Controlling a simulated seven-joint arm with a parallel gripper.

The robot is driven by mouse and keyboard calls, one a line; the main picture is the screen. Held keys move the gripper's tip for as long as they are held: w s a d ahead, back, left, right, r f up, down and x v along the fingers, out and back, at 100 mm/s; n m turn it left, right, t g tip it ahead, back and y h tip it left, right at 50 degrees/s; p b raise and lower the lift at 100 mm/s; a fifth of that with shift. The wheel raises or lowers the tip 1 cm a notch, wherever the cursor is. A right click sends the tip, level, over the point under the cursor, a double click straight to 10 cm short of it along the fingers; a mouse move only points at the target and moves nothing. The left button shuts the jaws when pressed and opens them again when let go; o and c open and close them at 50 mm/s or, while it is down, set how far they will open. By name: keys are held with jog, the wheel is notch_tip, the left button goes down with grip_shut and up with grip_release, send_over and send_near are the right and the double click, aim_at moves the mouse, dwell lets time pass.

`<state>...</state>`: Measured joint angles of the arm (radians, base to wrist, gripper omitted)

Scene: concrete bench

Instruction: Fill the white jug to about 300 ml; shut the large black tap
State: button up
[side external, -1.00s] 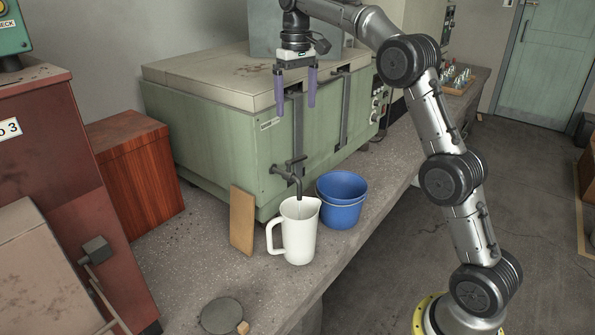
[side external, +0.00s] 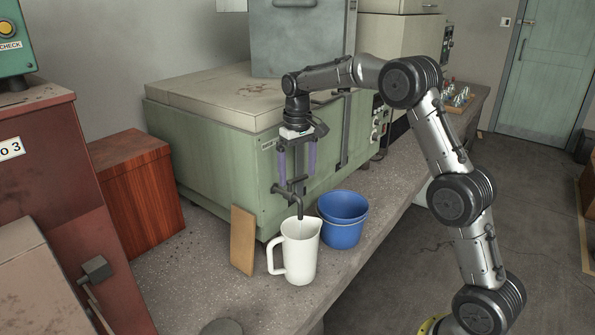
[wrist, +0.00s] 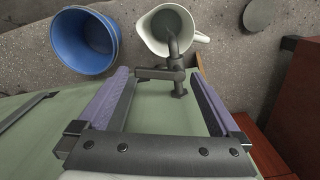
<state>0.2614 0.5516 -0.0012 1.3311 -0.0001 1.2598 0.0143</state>
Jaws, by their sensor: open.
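The white jug (side external: 299,258) stands upright on the bench, its handle to the left, and also shows in the wrist view (wrist: 148,38). The black tap (side external: 281,189) comes out of the green tank's front, with its spout (side external: 299,208) down over the jug's mouth. In the wrist view the tap (wrist: 175,76) lies between my finger lines, near the tips. My gripper (side external: 298,178) is open, purple fingers pointing down, just above or around the tap's top; contact is unclear. The jug's inside looks grey; I cannot read a level or make out a stream.
Blue buckets (side external: 343,235), apparently nested, stand right of the jug. A brown board (side external: 243,240) leans against the green tank (side external: 220,165) on the left. A dark round disc (side external: 222,327) lies near the front. The bench between disc and jug is clear.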

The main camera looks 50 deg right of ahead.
jog(key=c, duration=1.2)
jog(key=shift+o, duration=0.2)
jog(key=shift+w+d+n, duration=0.1)
jog(key=shift+w+n, duration=0.1)
jog(key=shift+n, duration=0.65)
jog(key=shift+w+n, duration=0.15)
jog(key=shift+n, duration=0.7)
jog(key=o, duration=1.2)
jog(key=shift+c, duration=0.2)
notch_tip(320, 180, up, 14)
jog(key=shift+f, duration=0.1)
